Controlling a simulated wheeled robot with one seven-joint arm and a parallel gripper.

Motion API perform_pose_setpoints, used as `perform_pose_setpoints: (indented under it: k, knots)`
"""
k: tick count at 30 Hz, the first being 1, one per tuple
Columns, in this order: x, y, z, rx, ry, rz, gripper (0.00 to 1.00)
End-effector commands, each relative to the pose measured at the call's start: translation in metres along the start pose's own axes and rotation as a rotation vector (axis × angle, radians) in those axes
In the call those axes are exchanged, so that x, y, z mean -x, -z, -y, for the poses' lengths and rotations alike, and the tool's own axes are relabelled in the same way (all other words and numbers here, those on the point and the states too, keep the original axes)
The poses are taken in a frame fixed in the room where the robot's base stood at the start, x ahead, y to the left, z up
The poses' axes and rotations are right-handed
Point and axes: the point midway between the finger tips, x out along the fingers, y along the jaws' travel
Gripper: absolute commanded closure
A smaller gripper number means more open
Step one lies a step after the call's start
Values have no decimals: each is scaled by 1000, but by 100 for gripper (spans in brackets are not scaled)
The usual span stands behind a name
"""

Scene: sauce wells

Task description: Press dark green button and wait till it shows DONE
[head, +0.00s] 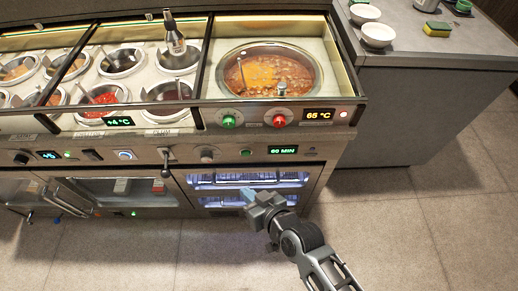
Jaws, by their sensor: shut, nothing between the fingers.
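A small dark green button (246,153) sits on the lower control strip of the counter front. A display (282,150) to its right reads "60 MIN" in green. My gripper (248,195) is shut and empty. In the picture it is below the button, in front of the lit cabinet (225,180), and it appears apart from the panel. Its exact distance from the panel is hard to tell.
Above the strip are a green knob (229,121), a red knob (279,121) and a "65 °C" display (319,115). A soup pot (305,62) is set in the counter. A handle (166,162) sticks out left of the button. Floor to the right is clear.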

Motion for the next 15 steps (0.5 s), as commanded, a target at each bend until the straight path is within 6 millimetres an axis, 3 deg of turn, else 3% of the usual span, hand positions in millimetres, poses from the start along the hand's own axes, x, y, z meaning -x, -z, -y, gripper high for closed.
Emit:
perform_pose_setpoints:
  k: [15]
  knots:
    - [-10,5,-8,0,-2,-2,100]
